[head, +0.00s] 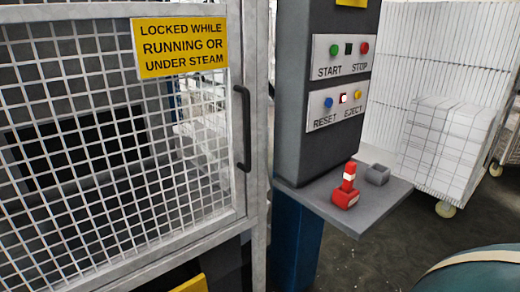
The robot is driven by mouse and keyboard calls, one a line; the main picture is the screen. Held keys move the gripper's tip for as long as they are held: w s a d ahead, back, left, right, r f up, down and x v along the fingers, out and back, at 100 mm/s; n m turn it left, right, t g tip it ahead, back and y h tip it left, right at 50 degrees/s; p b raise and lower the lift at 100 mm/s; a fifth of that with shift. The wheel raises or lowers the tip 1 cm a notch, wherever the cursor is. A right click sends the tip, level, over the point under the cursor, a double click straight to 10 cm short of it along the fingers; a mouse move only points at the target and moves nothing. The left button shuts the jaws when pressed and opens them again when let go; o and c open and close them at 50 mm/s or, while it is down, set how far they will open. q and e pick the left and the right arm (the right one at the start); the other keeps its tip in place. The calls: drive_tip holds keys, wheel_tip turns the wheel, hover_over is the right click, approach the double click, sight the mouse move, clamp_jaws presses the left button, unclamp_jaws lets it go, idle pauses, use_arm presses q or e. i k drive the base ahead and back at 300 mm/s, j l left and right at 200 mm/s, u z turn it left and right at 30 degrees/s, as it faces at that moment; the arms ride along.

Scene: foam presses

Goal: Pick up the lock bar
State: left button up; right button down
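A red piece with a white band, which looks like the lock bar (346,187), stands upright on the grey shelf (385,203) below the control panel. Its lower end is a wider red block resting on the shelf. No gripper touches it. Neither of my grippers shows in the head view.
A mesh gate (110,130) with a black handle (243,128) appears closed at left. The dark control post (318,90) rises behind the shelf. A wheeled cage cart (440,120) stands at right.

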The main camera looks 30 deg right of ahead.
sight(349, 173)
drive_tip(key=z, duration=1.7)
